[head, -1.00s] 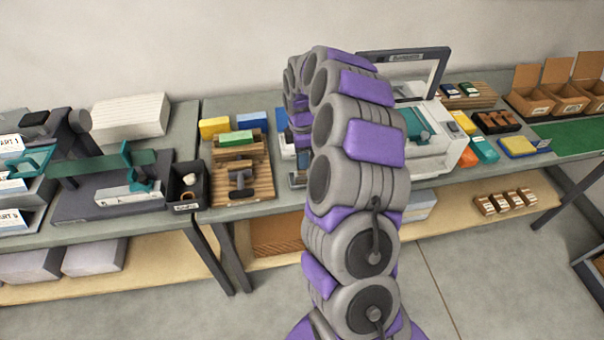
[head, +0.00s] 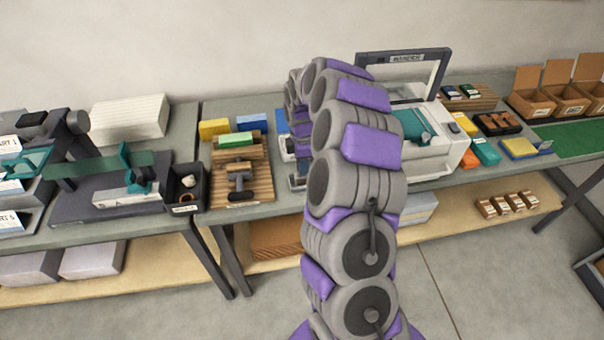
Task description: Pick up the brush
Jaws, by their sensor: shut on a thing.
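My purple and grey arm rises through the middle of the view, bends over at the top and drops behind itself. My gripper is hidden behind the arm, so neither its fingers nor anything held in them shows. I cannot make out a brush for certain. A wooden stand (head: 258,186) left of the arm carries a dark T-shaped tool (head: 239,186) with a lighter wooden bar beside it.
A black bin (head: 185,196) stands left of the wooden stand. Yellow (head: 214,129) and blue (head: 251,122) blocks lie behind it. A white machine with a dark upright frame (head: 447,72) is right of my arm. Cardboard boxes (head: 535,100) stand at the far right.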

